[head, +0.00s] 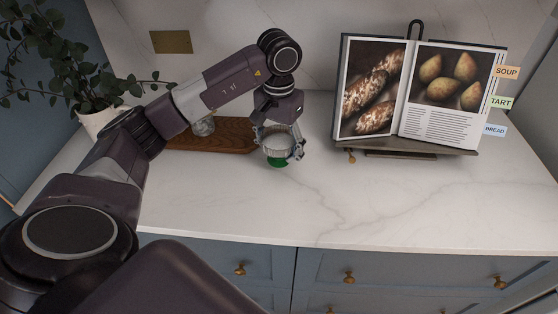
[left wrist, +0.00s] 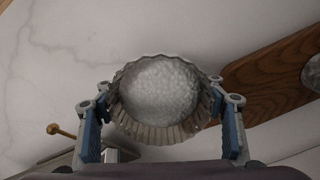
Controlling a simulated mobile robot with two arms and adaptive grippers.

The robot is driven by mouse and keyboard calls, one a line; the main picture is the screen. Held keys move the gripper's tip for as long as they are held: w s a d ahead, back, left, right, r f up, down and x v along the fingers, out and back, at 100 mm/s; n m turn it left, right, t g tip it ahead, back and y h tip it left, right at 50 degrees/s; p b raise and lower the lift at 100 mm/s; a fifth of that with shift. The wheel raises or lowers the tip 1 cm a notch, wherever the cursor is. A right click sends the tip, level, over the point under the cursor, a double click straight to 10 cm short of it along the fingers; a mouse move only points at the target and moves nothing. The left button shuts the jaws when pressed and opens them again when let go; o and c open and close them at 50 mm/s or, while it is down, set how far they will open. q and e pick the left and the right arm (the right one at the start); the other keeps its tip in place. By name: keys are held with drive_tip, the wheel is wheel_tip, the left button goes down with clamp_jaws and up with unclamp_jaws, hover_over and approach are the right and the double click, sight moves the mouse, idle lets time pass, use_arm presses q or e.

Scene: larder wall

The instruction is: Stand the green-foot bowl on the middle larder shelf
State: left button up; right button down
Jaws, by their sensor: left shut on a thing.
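The green-foot bowl (head: 277,146) is a small pale bowl with a green foot below, upright over the white counter. My left gripper (head: 279,149) comes down from above and is shut on it, one finger on each side. In the left wrist view the bowl (left wrist: 160,95) shows from above, with a fluted rim and a pale, grainy inside. The fingers of my left gripper (left wrist: 160,118) flank it there. I cannot tell whether the foot touches the counter. No larder shelf shows in either view. My right gripper is not in view.
A wooden board (head: 220,136) with a clear glass thing (head: 203,127) lies left of the bowl. An open cookbook (head: 420,90) on a stand is at the right. A potted plant (head: 95,122) stands at the far left. The front right of the counter (head: 400,200) is clear.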

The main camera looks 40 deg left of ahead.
sight(279, 162)
use_arm(q)
drive_tip(key=shift+f+p, duration=0.3)
drive_tip(key=shift+f, duration=1.65)
drive_tip(key=shift+f, duration=0.1)
drive_tip(key=o, duration=1.6)
